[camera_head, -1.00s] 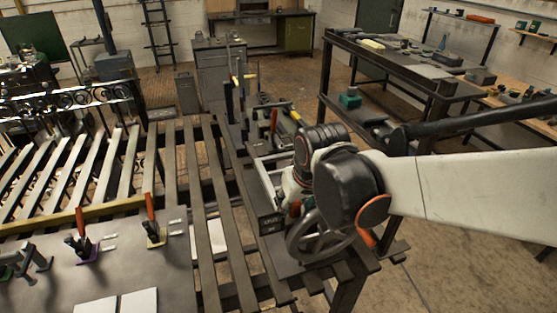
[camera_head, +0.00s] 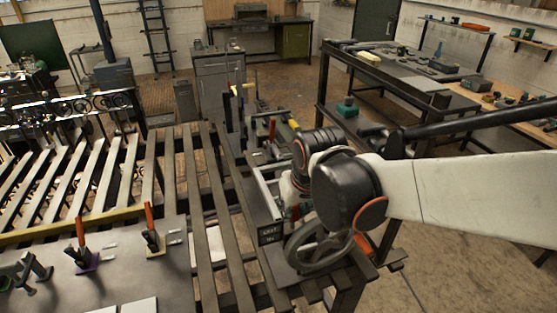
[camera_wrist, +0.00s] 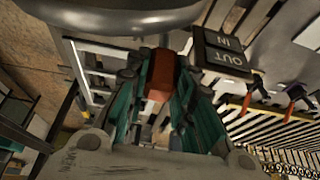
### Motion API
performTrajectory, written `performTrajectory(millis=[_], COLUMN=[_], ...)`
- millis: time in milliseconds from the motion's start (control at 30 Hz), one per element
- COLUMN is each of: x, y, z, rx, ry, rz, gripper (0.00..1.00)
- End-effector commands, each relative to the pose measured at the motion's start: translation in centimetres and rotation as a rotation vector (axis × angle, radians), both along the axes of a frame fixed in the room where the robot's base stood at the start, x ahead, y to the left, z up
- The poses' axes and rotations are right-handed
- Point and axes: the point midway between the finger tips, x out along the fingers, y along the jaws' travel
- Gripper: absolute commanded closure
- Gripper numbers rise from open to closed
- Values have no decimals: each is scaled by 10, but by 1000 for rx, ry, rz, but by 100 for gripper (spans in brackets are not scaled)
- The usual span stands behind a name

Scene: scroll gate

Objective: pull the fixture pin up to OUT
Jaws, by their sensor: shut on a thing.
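In the wrist view, a red block-shaped grip (camera_wrist: 161,76), which looks like the head of the fixture pin, sits between the teal fingers of my gripper (camera_wrist: 158,72). The fingers are closed on its sides. A dark plate (camera_wrist: 224,52) with the words IN and OUT, upside down in this view, is beside the fingers on the right. The plate also shows in the head view (camera_head: 270,234), left of my wrist. The fingers and the pin are mostly hidden behind my arm there, so the pin's height cannot be read.
A grey handwheel (camera_head: 318,246) stands just below my wrist in the head view. Two red-handled clamps (camera_head: 152,235) (camera_head: 82,250) stand on the plate at left. A dark workbench (camera_head: 400,70) is at the back right. Open floor lies at the lower right.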

Motion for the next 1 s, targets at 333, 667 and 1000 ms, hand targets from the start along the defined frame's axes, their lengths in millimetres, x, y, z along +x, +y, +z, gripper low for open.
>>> performTrajectory(millis=[333, 667, 1000], x=[-2, -3, -9], y=[1, 2, 1], z=[14, 13, 24], rx=[0, 0, -1], ry=[-5, -3, -2], rz=[4, 6, 6], gripper=[100, 57, 57])
